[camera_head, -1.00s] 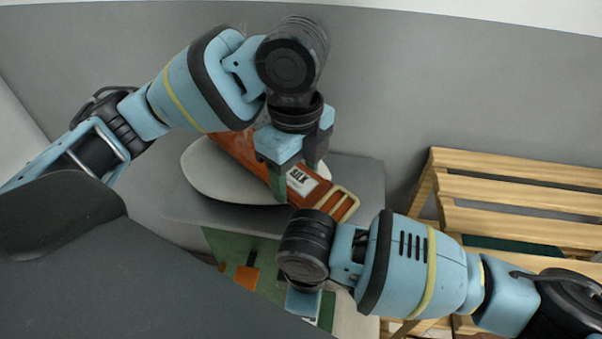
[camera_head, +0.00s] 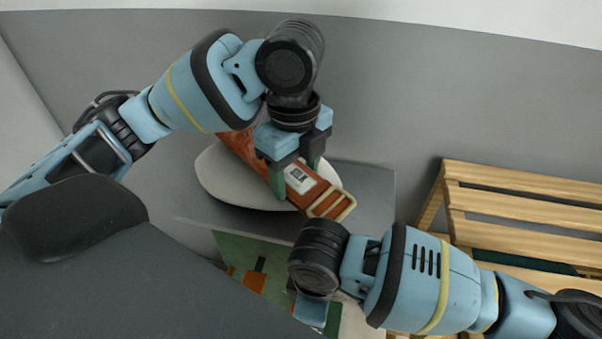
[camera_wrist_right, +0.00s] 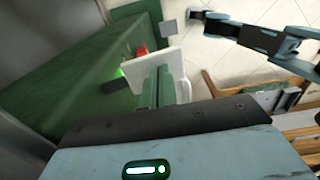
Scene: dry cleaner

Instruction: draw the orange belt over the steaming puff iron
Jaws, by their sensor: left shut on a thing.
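The orange belt (camera_head: 240,147) lies slantwise over the pale oval pad of the puff iron (camera_head: 218,182). Its gold buckle (camera_head: 332,204) hangs past the pad's lower right edge, and a white label (camera_head: 299,179) sits near it. My left gripper (camera_head: 296,179) points down over the pad and is shut on the belt close to the label. The belt's upper left end is hidden behind my left arm. My right gripper (camera_head: 318,312) is below the buckle, apart from the belt. In the right wrist view its green fingers (camera_wrist_right: 157,88) are together, with no belt between them.
A grey top (camera_head: 365,180) surrounds the pad, with a green front (camera_head: 245,250) below. A slatted wooden rack (camera_head: 520,203) stands to the right. A grey wall is behind. The right wrist view shows a white plate (camera_wrist_right: 178,62), a red knob (camera_wrist_right: 141,51) and tiled floor.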

